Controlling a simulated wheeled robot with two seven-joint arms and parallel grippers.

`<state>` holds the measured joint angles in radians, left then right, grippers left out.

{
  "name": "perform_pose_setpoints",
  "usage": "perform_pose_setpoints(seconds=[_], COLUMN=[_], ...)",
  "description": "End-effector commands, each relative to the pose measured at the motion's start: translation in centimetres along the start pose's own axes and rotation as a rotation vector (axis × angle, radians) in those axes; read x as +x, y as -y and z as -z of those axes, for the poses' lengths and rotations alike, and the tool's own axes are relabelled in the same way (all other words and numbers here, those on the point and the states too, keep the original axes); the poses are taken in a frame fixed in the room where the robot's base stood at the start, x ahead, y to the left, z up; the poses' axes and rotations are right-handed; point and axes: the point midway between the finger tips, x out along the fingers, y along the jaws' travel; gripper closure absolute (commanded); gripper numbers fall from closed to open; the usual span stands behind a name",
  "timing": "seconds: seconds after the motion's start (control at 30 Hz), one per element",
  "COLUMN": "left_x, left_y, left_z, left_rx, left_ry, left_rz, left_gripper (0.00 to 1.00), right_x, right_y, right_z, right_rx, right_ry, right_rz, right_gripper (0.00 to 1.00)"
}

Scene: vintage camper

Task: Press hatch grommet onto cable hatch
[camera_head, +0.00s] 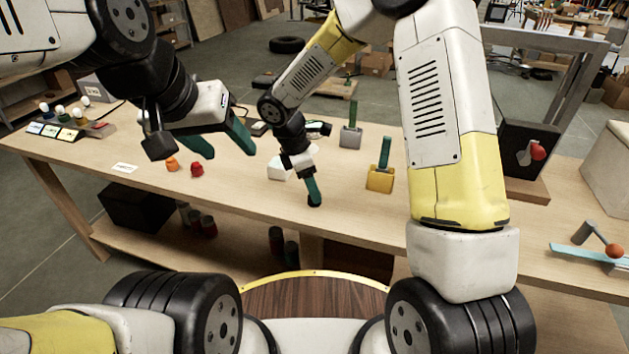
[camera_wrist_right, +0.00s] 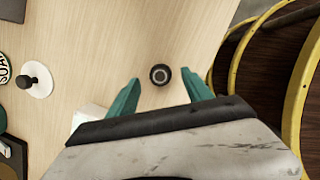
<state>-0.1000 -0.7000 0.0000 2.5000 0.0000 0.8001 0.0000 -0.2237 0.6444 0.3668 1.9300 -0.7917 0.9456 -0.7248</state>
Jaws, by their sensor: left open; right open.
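A small round black piece with a grey ring on top, which looks like the hatch grommet (camera_wrist_right: 160,74), shows in the right wrist view between my right gripper's fingertips, with bare table around it. In the head view a dark round piece (camera_head: 314,203) shows at the tip of my right gripper (camera_head: 313,190). My right gripper's green fingers (camera_wrist_right: 161,76) are spread, with gaps on both sides of the grommet. I cannot tell how far above it they are. My left gripper (camera_head: 222,147) is open and empty above the table, further left. I cannot identify the cable hatch for certain.
A white block (camera_head: 279,169) stands close to my right gripper. Orange (camera_head: 172,164) and red (camera_head: 197,170) knobs are on the left of the table (camera_head: 235,200). A yellow block with a green handle (camera_head: 380,178) stands to the right. The table's front edge is near.

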Motion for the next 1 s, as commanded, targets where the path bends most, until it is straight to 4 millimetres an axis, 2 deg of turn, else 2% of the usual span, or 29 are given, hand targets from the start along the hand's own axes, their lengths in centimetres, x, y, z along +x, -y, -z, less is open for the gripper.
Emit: perform_pose_setpoints(seconds=[0.1, 0.2, 0.57, 0.83, 0.87, 1.0], left_x=[0.0, 0.0, 0.0, 0.0, 0.0, 0.0], left_y=[0.0, 0.0, 0.0, 0.0, 0.0, 0.0], left_z=[0.0, 0.0, 0.0, 0.0, 0.0, 0.0], left_rx=[0.000, 0.000, 0.000, 0.000, 0.000, 0.000], left_ry=[0.000, 0.000, 0.000, 0.000, 0.000, 0.000], left_rz=[0.000, 0.000, 0.000, 0.000, 0.000, 0.000], left_gripper=[0.43, 0.43, 0.43, 0.43, 0.43, 0.43], right_x=[2.1, 3.2, 3.4, 3.4, 3.4, 3.4], right_y=[0.1, 0.1, 0.0, 0.0, 0.0, 0.0], right_z=[-0.1, -0.1, -0.1, -0.1, -0.1, -0.1], right_rx=[0.000, 0.000, 0.000, 0.000, 0.000, 0.000], right_ry=[0.000, 0.000, -0.001, -0.001, -0.001, -0.001], right_rz=[0.005, 0.002, 0.000, 0.000, 0.000, -0.001], right_gripper=[0.41, 0.41, 0.43, 0.96, 1.00, 1.00])
